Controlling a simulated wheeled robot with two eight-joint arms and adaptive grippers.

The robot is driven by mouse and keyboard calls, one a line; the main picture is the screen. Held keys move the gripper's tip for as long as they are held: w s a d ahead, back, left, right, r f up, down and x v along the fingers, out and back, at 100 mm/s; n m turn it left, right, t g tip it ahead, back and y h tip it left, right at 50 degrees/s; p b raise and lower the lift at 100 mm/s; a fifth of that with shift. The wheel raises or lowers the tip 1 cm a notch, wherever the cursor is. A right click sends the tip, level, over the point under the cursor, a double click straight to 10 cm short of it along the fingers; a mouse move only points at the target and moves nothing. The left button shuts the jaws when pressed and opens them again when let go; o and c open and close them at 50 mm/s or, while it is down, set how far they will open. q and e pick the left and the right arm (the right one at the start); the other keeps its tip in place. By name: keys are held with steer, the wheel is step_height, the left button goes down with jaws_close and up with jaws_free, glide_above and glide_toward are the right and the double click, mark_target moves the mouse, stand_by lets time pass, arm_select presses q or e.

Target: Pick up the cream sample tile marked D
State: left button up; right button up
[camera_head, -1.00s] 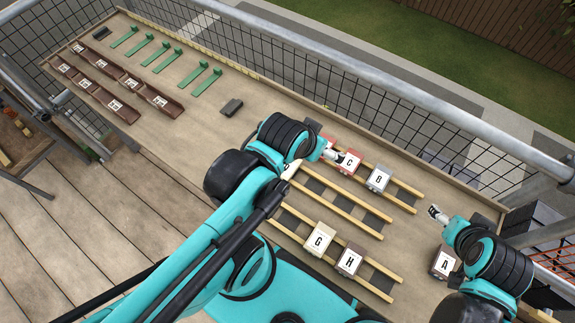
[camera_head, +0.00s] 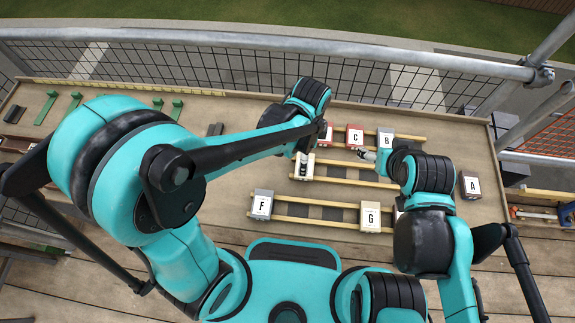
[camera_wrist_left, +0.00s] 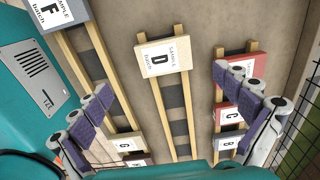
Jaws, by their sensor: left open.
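The cream sample tile marked D (camera_wrist_left: 162,57) lies on a pair of wooden battens in the left wrist view, lettered face up. My left gripper (camera_wrist_left: 164,104) is open, its two padded fingers spread wide on either side of and short of the tile, with nothing between them. In the head view the left gripper (camera_head: 303,166) points down over the cream tile (camera_head: 311,160), hiding much of it and its letter; the height gap is unclear. My right gripper (camera_head: 366,154) is at the middle battens, right of that tile; its finger opening is too small to judge.
Red C (camera_head: 354,138) and grey B (camera_head: 386,141) lie on the far battens beside another red tile (camera_head: 328,133). Grey F (camera_head: 261,204) and cream G (camera_head: 371,217) lie on the near battens. A mesh guardrail (camera_head: 240,72) runs behind.

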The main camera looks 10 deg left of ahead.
arm_select(q)
step_height(320, 180, down, 3)
steer(key=shift+d+b, duration=0.15)
steer(key=shift+b, duration=0.45)
steer(key=f, duration=0.1)
steer(key=f+b, duration=0.1)
steer(key=f, duration=0.1)
steer(key=f+b, duration=0.1)
steer(key=shift+w+d+f, duration=0.1)
steer(key=shift+w+f, duration=0.25)
steer(key=shift+f, duration=0.05)
steer(key=shift+r, duration=0.1)
steer(key=c, duration=1.3)
